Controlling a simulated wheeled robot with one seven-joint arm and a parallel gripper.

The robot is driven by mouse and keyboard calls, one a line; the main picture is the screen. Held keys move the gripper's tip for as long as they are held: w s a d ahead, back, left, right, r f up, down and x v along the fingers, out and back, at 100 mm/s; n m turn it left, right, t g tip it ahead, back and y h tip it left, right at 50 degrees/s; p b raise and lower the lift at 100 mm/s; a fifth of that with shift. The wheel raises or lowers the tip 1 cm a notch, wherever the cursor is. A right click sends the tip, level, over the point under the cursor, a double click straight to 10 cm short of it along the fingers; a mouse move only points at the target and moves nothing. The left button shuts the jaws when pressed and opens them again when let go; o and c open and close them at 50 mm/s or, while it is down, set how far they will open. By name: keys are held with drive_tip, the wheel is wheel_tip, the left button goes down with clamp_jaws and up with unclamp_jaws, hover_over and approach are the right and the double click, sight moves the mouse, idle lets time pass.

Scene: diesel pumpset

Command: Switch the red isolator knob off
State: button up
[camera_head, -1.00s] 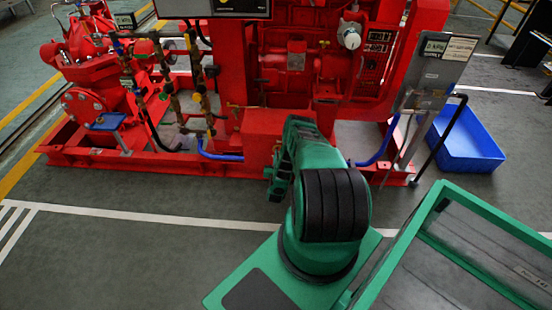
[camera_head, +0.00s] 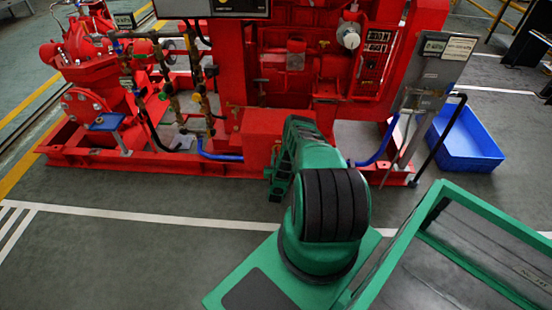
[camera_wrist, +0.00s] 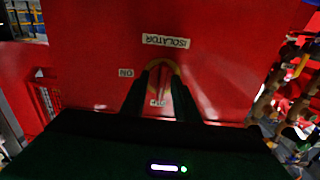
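The red isolator knob (camera_wrist: 163,78) is between my fingertips in the wrist view, in front of a yellow ring-shaped plate (camera_wrist: 164,62) on a red panel. Its handle is partly hidden by the fingers and blends with the red panel, so its angle is unclear. The ISOLATOR label (camera_wrist: 166,41) appears upside down above it. The ON label (camera_wrist: 126,72) is to the left, and another small label (camera_wrist: 157,102) shows between the fingers. My gripper (camera_wrist: 163,75) has its dark fingers apart, one on each side of the knob; contact cannot be made out. In the head view my arm hides knob and gripper.
The red pumpset (camera_head: 300,70) stands ahead on its red base frame (camera_head: 110,160). Brass and blue pipework (camera_head: 175,100) is left of my arm. A grey control box (camera_head: 437,70) and a blue bin (camera_head: 465,145) are at right. The floor at front left is clear.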

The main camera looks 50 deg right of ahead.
drive_tip(key=v, duration=1)
drive_tip(key=shift+s+a, duration=0.25)
idle(0.4)
